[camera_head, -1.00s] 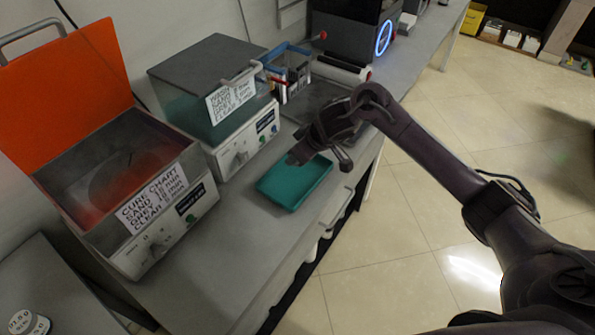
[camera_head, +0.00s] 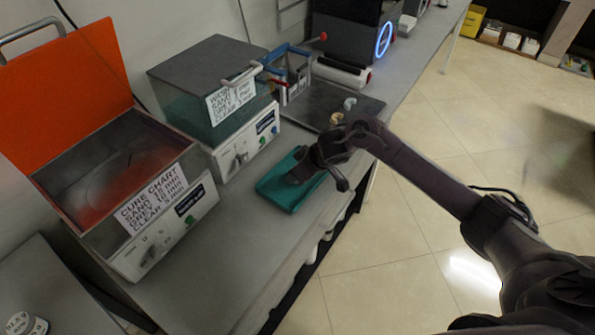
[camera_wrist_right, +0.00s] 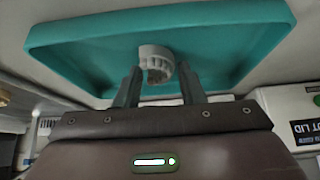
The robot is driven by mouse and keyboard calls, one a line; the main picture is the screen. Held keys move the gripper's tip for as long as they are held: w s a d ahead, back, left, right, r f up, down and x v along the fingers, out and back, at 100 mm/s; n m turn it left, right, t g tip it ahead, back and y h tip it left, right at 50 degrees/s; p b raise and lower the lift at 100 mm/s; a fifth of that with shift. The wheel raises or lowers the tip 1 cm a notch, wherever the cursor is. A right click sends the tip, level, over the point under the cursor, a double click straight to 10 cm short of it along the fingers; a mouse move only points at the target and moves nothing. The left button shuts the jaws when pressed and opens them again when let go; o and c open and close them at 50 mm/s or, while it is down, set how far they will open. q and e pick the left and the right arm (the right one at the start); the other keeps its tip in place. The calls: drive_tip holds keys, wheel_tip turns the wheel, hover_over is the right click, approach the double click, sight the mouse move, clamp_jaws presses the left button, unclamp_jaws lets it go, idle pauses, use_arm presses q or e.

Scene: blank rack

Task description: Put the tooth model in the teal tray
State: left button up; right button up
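The teal tray (camera_head: 293,198) lies on the grey bench near its front edge, in the middle of the head view. It fills the upper part of the right wrist view (camera_wrist_right: 230,28). My right gripper (camera_head: 299,176) is low over the tray. The pale grey, horseshoe-shaped tooth model (camera_wrist_right: 155,60) is between its fingertips (camera_wrist_right: 160,68), against the tray's inner face in the picture. My left gripper is not in view.
A tan model (camera_head: 337,117) and a grey model (camera_head: 349,103) stand on a dark plate (camera_head: 312,108) behind the tray. The wash unit (camera_head: 215,90) and the open orange-lidded cure unit (camera_head: 110,190) stand to the left. Bench in front of them is clear.

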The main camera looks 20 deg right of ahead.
drive_tip(key=shift+o, duration=1.3)
drive_tip(key=shift+r, duration=0.15)
drive_tip(key=shift+d+r, duration=0.15)
drive_tip(key=shift+r, duration=0.15)
drive_tip(key=p+v, duration=0.1)
drive_tip(key=v, duration=1)
drive_tip(key=shift+s+r, duration=0.2)
